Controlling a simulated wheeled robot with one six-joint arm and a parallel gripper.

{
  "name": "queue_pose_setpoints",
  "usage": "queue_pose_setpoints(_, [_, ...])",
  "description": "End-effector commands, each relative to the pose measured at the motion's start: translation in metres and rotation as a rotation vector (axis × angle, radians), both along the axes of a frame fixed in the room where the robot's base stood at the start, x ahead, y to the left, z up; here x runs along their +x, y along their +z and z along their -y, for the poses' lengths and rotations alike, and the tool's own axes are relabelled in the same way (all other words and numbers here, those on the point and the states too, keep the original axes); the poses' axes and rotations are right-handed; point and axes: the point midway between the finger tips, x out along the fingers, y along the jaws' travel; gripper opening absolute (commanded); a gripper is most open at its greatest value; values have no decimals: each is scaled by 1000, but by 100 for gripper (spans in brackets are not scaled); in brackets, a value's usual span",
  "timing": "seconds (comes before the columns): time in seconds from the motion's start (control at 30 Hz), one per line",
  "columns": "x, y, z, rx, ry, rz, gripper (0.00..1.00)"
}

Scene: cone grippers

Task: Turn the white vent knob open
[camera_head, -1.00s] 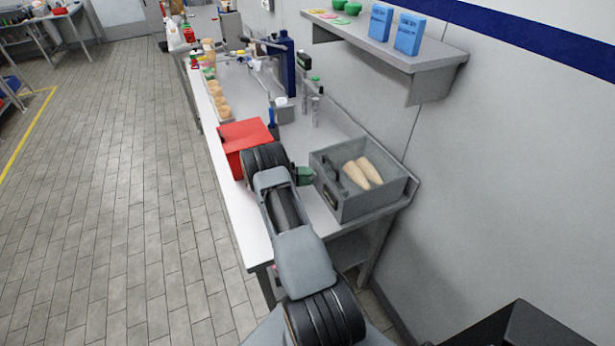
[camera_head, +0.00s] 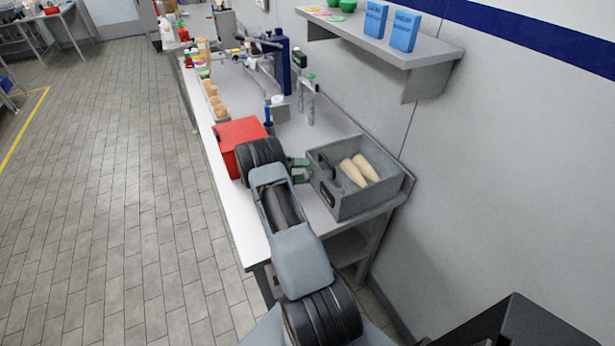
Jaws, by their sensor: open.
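My gripper (camera_head: 300,171) is open, with two green-padded fingers apart and nothing seen between them. It is over the white bench (camera_head: 222,188), close to the left end of a grey bin (camera_head: 368,206). I cannot tell whether the fingers touch the bin. I cannot make out a white vent knob anywhere in this view. My arm hides part of the bench.
The grey bin holds tan cones (camera_head: 352,173). A red box (camera_head: 238,134) stands just beyond my arm. Bottles, a blue cylinder (camera_head: 282,65) and fittings crowd the back of the bench. A wall shelf (camera_head: 420,62) overhangs at right. The floor at left is clear.

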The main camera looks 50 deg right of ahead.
Motion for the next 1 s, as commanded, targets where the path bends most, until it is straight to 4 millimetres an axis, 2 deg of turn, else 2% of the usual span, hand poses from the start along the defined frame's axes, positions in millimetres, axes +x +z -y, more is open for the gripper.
queue_pose_setpoints(0.07, [-2,20,-2,-9,-3,-1,61])
queue_pose_setpoints(0.13, [-10,32,-9,-11,-4,-2,79])
queue_pose_setpoints(0.17, [-14,38,-11,-11,-4,-1,81])
queue_pose_setpoints(0.37, [-37,77,-33,-13,0,-1,81])
queue_pose_setpoints(0.47, [-51,88,-50,-16,6,-2,79])
queue_pose_setpoints(0.5, [-57,92,-56,-18,6,-1,58])
queue_pose_setpoints(0.6, [-72,99,-68,-17,5,-1,58])
queue_pose_setpoints(0.8, [-95,108,-78,-8,-4,-1,58])
queue_pose_setpoints(1.0, [-105,113,-88,-7,-3,-1,58])
